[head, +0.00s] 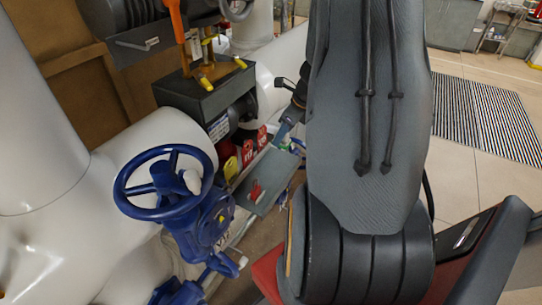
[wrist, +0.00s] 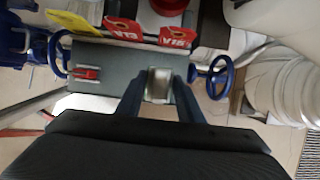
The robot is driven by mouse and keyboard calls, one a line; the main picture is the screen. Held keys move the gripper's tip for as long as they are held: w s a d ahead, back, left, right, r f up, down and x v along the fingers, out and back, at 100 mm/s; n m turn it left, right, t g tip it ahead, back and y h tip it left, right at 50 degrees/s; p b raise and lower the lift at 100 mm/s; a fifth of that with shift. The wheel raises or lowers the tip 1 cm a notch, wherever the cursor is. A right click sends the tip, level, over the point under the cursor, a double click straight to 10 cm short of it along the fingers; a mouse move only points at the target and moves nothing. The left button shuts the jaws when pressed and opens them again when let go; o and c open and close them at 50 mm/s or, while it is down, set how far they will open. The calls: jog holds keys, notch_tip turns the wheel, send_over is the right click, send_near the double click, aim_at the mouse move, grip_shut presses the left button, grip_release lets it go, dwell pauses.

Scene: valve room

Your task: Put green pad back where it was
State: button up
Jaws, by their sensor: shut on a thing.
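My gripper (wrist: 160,88) is over a grey shelf (wrist: 105,55) in the wrist view, with its two dark fingers on either side of a small pale block with a greenish edge, which I take for the green pad (wrist: 158,85). The fingers are shut on it. I cannot tell whether the pad touches the shelf. In the head view my gripper (head: 284,133) is at the right end of the shelf (head: 262,185), partly hidden by my arm. The pad is not clear there.
A red object (wrist: 86,73) lies on the shelf's left part. Red tags (wrist: 122,31) and a yellow tag (wrist: 72,22) stand along its far edge. A blue handwheel (wrist: 220,77) is close right of my gripper. A larger blue handwheel (head: 163,183) stands left, among white pipes.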

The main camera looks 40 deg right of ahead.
aim_at(289, 144)
notch_tip(289, 144, down, 10)
jog(key=shift+w+r, duration=0.1)
dwell(0.4)
jog(key=o, duration=0.9)
jog(key=shift+o, duration=0.2)
jog(key=v, duration=1.2)
